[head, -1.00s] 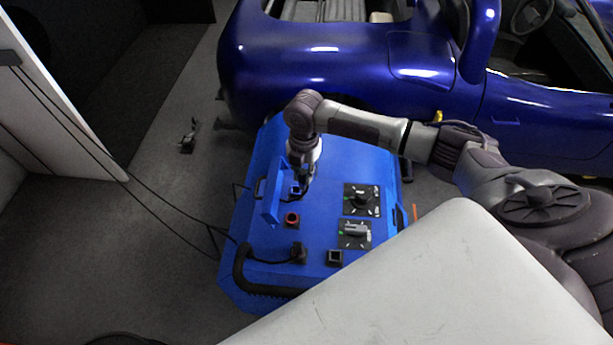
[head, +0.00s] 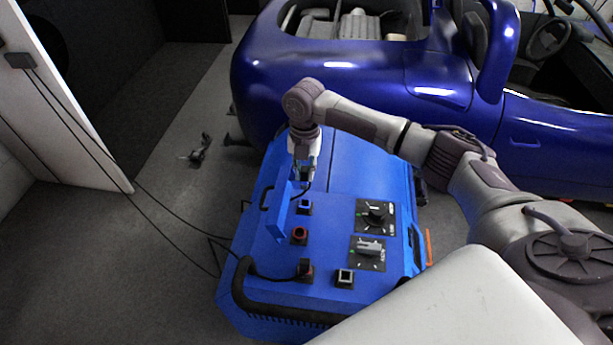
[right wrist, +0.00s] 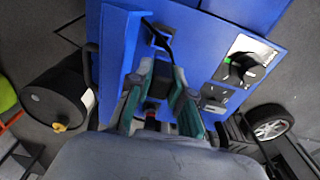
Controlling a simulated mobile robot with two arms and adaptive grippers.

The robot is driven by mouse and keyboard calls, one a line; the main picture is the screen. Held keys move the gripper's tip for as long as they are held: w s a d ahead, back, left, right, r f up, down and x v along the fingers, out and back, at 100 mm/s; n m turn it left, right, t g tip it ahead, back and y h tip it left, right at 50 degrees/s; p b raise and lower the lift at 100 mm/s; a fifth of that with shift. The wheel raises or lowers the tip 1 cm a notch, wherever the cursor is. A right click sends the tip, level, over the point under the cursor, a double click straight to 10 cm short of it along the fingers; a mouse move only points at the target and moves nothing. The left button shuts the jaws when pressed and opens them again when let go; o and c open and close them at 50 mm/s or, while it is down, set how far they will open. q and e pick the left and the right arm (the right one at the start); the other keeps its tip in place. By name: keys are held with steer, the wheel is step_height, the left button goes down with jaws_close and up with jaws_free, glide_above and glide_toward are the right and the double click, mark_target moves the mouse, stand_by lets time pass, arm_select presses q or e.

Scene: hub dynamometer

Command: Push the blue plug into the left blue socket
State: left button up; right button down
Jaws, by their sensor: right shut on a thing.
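The blue-framed socket (head: 304,206) is on top of the blue dynamometer box, beside an upright blue plate (head: 283,208). My right gripper (head: 304,176) is above and behind that socket in the head view, apart from it. In the right wrist view its two teal fingers (right wrist: 156,105) are closed on a small dark thing, apparently the plug, mostly hidden between them. Its colour is not clear. A black cable (right wrist: 160,38) shows beyond the fingers. My left gripper is not in view.
The box also bears a red socket (head: 299,235), a socket with a black cable's plug (head: 304,268), a pale socket (head: 344,278) and two rotary switches (head: 375,215). A black handle bar (head: 270,308) edges its front. A blue car (head: 400,90) stands close behind.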

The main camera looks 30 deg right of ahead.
mark_target(305, 187)
steer(key=shift+f+b, duration=1.25)
steer(key=shift+f, duration=1.85)
steer(key=shift+f, duration=0.2)
steer(key=shift+f+b, duration=0.7)
steer(key=shift+f, duration=0.55)
steer(key=c, duration=1)
jaws_free()
steer(key=shift+r, duration=0.15)
step_height(305, 187, up, 7)
steer(key=shift+w+d+r, duration=0.1)
steer(key=shift+w+r, duration=0.05)
